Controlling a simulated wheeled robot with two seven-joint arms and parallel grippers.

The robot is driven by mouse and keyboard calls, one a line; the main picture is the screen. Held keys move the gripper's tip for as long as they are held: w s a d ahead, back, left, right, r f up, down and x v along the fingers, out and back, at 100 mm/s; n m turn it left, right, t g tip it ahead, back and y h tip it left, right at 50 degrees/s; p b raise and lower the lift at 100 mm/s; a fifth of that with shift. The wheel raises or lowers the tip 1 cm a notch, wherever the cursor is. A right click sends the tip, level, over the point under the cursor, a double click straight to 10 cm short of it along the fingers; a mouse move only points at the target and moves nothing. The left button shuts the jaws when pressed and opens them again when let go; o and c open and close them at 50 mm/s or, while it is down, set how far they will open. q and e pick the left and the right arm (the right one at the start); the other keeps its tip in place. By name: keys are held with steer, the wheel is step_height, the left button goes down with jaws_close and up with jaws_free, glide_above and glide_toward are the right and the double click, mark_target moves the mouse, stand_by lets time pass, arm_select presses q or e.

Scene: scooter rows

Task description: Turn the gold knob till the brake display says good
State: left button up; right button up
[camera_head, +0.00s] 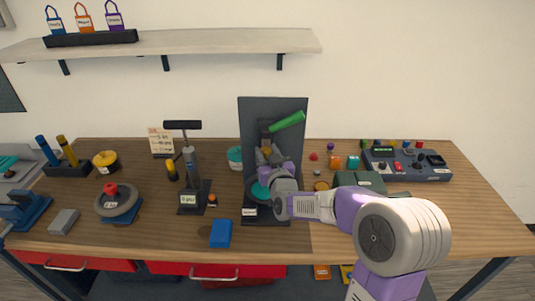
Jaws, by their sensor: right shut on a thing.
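A dark upright brake stand (247,118) stands at the middle of the table, with a green lever (287,122) near its top. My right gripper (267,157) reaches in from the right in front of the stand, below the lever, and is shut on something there. A small gold spot (267,150), likely the gold knob, shows at its fingertips; the rest is hidden by the gripper. A small white plate (249,211) is at the stand's foot; its writing is too small to read. I cannot make out a brake display reading. My left gripper is not in view.
A pump (190,160) with a small display and a wheel (118,202) stand to the left. A blue block (221,233) lies at the front. A control box (405,164) with a green screen is at right. A shelf (200,41) hangs above.

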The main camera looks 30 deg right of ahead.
steer(key=shift+w+a+m+g+h+p, duration=0.1)
steer(key=shift+a+m+g+h+p, duration=0.1)
steer(key=shift+m+h, duration=0.3)
steer(key=shift+a+m+g+h+p, duration=0.1)
steer(key=shift+m+g+h, duration=0.15)
steer(key=shift+h, duration=0.45)
steer(key=shift+w+a+m+g+h+p, duration=0.1)
steer(key=shift+m+g+h+p, duration=1.25)
steer(key=shift+m+h, duration=0.8)
steer(key=shift+g+h, duration=0.3)
steer(key=shift+h, duration=0.15)
steer(key=o, duration=1.1)
steer(key=shift+c, duration=0.2)
steer(key=v, duration=0.7)
steer(key=shift+s+a, duration=0.15)
steer(key=shift+s, duration=0.1)
